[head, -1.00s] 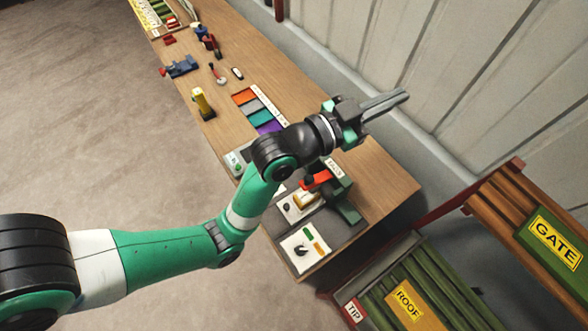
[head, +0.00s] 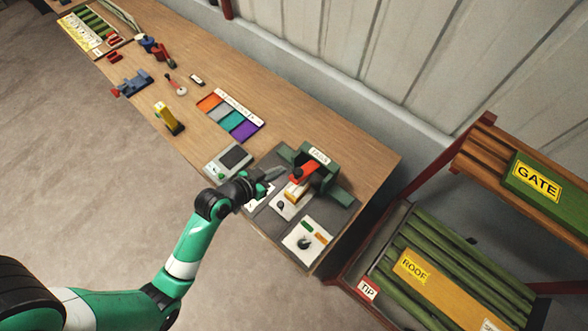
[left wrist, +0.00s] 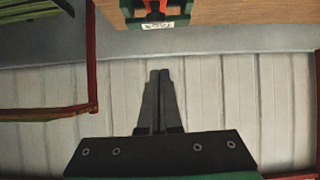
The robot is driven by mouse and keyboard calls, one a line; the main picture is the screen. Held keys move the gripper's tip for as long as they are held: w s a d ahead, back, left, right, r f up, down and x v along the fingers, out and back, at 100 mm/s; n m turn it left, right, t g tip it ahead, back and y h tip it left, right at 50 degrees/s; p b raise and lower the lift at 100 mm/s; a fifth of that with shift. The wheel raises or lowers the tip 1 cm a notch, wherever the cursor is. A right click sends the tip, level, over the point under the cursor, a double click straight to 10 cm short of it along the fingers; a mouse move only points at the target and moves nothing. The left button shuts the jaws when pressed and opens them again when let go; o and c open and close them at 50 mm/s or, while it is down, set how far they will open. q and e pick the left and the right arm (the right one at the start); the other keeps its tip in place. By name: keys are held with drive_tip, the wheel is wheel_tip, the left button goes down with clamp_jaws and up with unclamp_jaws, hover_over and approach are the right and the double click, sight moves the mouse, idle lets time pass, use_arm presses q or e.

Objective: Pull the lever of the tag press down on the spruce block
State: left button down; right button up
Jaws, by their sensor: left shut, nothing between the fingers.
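The tag press is a green frame (head: 338,189) on a dark mat near the right end of the bench. Its red lever (head: 305,171) sticks out toward the left. A pale spruce block (head: 295,193) lies under the lever on the press's white plate. My left gripper (head: 278,173) is shut and empty, with its fingertips just left of the lever; I cannot tell whether they touch it. In the left wrist view the shut fingers (left wrist: 159,80) point at the wall, and the press (left wrist: 157,12) is at the top edge. My right gripper is not in view.
A white panel with a dark knob (head: 304,243) sits in front of the press. A grey scale-like device (head: 229,159) and a row of coloured tiles (head: 230,114) lie to the left. A rack with green poles (head: 450,255) stands off the bench's right end.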

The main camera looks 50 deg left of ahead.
use_arm(q)
hover_over(296, 171)
wheel_tip(296, 171, down, 5)
drive_tip(key=shift+s+f+b, duration=0.1)
drive_tip(key=shift+b, duration=0.35)
drive_tip(key=f, duration=0.2)
drive_tip(key=s+f, duration=0.1)
drive_tip(key=shift+d+f, duration=0.15)
drive_tip(key=shift+f, duration=0.25)
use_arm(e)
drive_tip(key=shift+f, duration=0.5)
